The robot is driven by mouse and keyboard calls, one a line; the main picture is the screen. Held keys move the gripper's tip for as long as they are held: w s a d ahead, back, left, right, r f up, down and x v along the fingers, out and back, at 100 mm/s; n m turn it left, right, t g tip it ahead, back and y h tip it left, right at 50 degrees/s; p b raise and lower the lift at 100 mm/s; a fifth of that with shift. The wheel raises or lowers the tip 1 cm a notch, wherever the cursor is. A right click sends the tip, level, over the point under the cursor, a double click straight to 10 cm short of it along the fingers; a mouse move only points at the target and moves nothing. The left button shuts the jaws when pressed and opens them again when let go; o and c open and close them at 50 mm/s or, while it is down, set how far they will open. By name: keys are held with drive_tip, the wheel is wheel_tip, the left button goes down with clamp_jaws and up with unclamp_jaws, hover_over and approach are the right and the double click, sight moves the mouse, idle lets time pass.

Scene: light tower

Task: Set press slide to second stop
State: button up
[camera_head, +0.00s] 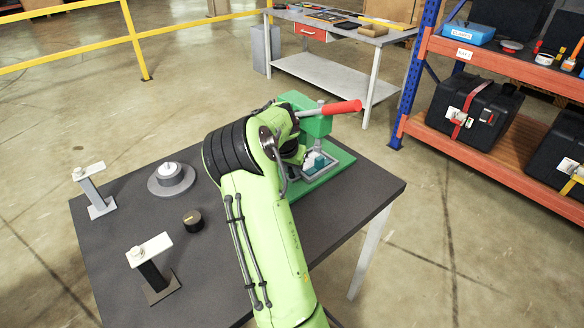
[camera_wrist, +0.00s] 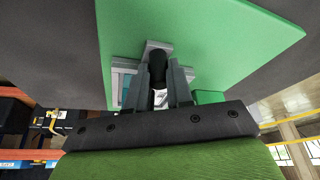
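The green press (camera_head: 310,115) with its red lever (camera_head: 336,108) stands at the far right of the dark table. Its green base plate (camera_head: 334,166) carries a grey slide frame (camera_head: 320,171) with a teal and white block (camera_head: 316,160) in it. In the wrist view, my gripper (camera_wrist: 158,82) has its two grey fingers on either side of a black knob (camera_wrist: 158,68) at the grey frame. I cannot tell whether the fingers press on the knob.
On the table (camera_head: 110,235) are a round grey fixture (camera_head: 171,179), a small black cylinder (camera_head: 193,220) and two stands with white tops (camera_head: 89,171), (camera_head: 149,251). A workbench (camera_head: 338,35) and an orange shelf (camera_head: 490,160) stand behind.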

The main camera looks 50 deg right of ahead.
clamp_jaws()
drive_tip(key=shift+s+d+p, duration=0.15)
drive_tip(key=shift+d+p, duration=0.25)
drive_tip(key=shift+d, duration=0.5)
drive_tip(key=shift+s+d+p, duration=0.15)
drive_tip(key=shift+d+p, duration=0.2)
drive_tip(key=shift+d, duration=0.5)
drive_tip(key=shift+a, duration=0.2)
drive_tip(key=o, duration=0.5)
unclamp_jaws()
drive_tip(key=shift+o, duration=0.2)
drive_tip(key=p+v, duration=0.3)
drive_tip(key=v, duration=1.2)
drive_tip(key=shift+r, duration=0.4)
drive_tip(key=shift+a, duration=0.1)
